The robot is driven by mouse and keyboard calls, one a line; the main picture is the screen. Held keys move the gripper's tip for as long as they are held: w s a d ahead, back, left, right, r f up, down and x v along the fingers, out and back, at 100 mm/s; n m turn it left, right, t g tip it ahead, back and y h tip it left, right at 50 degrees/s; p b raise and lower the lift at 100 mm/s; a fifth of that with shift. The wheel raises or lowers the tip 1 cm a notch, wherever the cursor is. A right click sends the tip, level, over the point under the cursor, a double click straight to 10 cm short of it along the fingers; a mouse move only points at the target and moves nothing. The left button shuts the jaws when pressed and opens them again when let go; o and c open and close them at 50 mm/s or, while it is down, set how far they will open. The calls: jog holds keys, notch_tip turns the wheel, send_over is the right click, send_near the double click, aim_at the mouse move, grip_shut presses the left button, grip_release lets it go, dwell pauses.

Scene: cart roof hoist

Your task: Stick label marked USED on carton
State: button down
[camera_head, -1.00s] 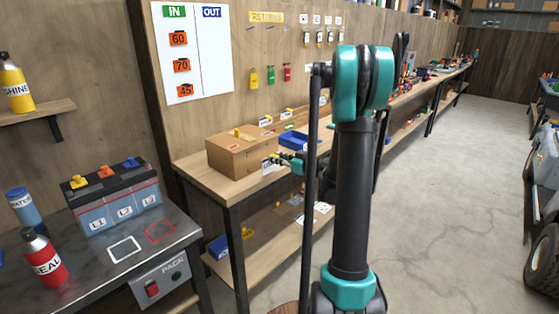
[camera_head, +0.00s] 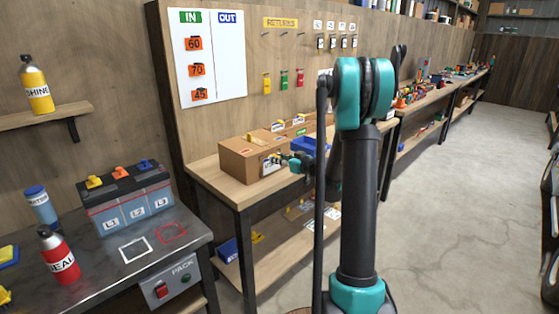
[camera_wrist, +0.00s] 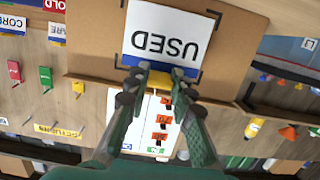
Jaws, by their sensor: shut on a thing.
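The brown carton (camera_head: 240,162) stands on the wooden bench, and its cardboard face fills much of the top of the wrist view (camera_wrist: 92,40). The white label marked USED (camera_wrist: 165,35), with a blue edge, appears upside down before the cardboard face. My gripper (camera_wrist: 158,78) is shut on a yellow part at the label's blue edge. In the head view my gripper (camera_head: 279,159) is at the carton's right face, with the label partly hidden. I cannot tell whether the label touches the carton.
A blue tray (camera_head: 306,144) and further cartons stand beside and behind the carton on the bench (camera_head: 225,188). A battery (camera_head: 127,195) and a red bottle (camera_head: 58,258) stand on the dark table at left. Open concrete floor (camera_head: 450,200) lies to the right.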

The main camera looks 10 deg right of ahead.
jog(key=shift+w+a, duration=0.35)
jog(key=shift+w, duration=0.15)
dwell(1.8)
dwell(0.4)
jog(key=c, duration=0.7)
grip_release()
jog(key=shift+c, duration=0.2)
jog(key=f+v, duration=0.1)
jog(key=v, duration=0.6)
dwell(0.4)
